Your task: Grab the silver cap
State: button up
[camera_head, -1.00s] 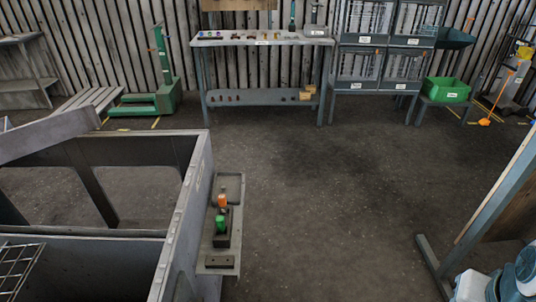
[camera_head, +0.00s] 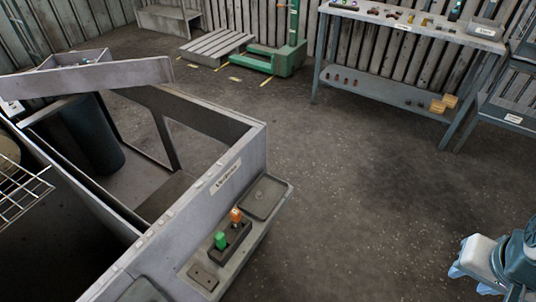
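I cannot make out a silver cap for certain in this view. Several small parts lie on the workbench top (camera_head: 425,27) at the upper right, too small to identify. A grey ledge (camera_head: 262,228) on the near housing carries a dark block with an orange piece (camera_head: 236,215) and a green piece (camera_head: 220,240). My blue and white arm end, with what looks like my gripper (camera_head: 470,279), shows at the lower right edge. It is apart from the bench and the ledge. Its fingers are too unclear to tell open from shut.
A large grey open-topped housing (camera_head: 205,115) fills the left, with a wire rack (camera_head: 20,190) at its left. A green pallet lifter (camera_head: 285,58) and a pallet (camera_head: 215,45) stand at the back. Dark racks (camera_head: 510,112) stand at right. The floor (camera_head: 350,190) between housing and workbench is clear.

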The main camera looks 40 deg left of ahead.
aim_at(259, 195)
jog(key=u, duration=0.75)
jog(key=i, duration=1.25)
jog(key=u, duration=0.75)
